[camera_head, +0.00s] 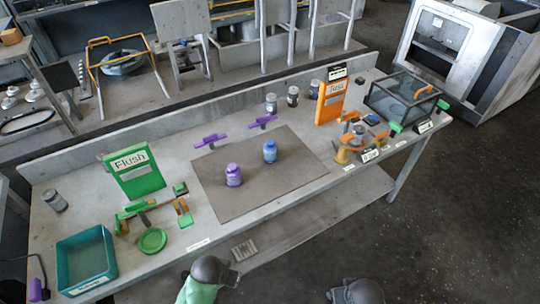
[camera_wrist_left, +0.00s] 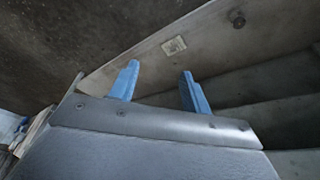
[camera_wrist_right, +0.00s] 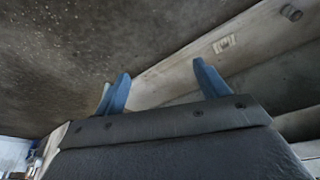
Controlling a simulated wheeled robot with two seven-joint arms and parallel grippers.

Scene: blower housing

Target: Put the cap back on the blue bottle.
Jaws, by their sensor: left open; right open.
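The blue bottle (camera_head: 270,152) stands upright on the brown mat (camera_head: 240,201) in the middle of the bench. A purple bottle (camera_head: 233,176) stands upright to its left and nearer me. The bottles are too small in the head view to tell whether the blue one has a cap on. A small blue item (camera_head: 371,119) lies by the orange stand at the right; I cannot tell whether it is a cap. My left gripper (camera_wrist_left: 160,70) is open and empty in its wrist view. My right gripper (camera_wrist_right: 161,70) is also open and empty. Neither gripper is near the bottles.
A green "Flush" sign (camera_head: 135,172), green dish (camera_head: 151,240) and teal bin (camera_head: 87,263) stand at the left. An orange sign (camera_head: 332,99), orange stand (camera_head: 345,150) and glass box (camera_head: 402,98) stand at the right. Several grey jars (camera_head: 271,103) line the back.

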